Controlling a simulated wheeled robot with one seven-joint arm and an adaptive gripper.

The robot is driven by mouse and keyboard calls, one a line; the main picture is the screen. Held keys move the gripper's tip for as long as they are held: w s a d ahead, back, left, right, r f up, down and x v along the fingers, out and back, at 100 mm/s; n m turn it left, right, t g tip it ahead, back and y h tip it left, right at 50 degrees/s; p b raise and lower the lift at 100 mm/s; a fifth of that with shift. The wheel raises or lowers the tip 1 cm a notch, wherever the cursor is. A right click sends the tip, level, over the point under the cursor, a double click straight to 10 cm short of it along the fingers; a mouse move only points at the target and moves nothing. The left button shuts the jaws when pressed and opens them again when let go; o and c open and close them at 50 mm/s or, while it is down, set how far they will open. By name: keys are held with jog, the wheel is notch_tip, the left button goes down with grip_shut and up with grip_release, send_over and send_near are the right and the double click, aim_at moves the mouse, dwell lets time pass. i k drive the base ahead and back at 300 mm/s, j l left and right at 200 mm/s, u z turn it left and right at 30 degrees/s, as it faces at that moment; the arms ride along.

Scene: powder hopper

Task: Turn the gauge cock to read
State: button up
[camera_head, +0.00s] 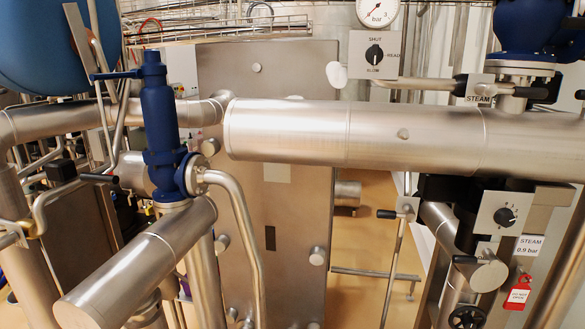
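The gauge cock (374,54) is a black round knob on a light plate (358,68) at the top, right of centre. The plate is marked SHUT above the knob, READ to its right and BLOW below. The knob's grip looks roughly upright, in line with SHUT and BLOW, but it is too small to tell which end is its pointer. A round white gauge (377,12) marked 0, 3 and bar sits just above the plate, cut off by the top edge. Its needle is hard to make out.
A thick steel pipe (290,132) crosses just below the cock plate. A lever handle labelled STEAM (478,98) is to the right. Another dial (505,217) and a red tag (518,292) are lower right. A blue valve (160,115) stands left.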

aim_at(374, 54)
jog(key=j+z, duration=0.35)
jog(key=j, duration=1.1)
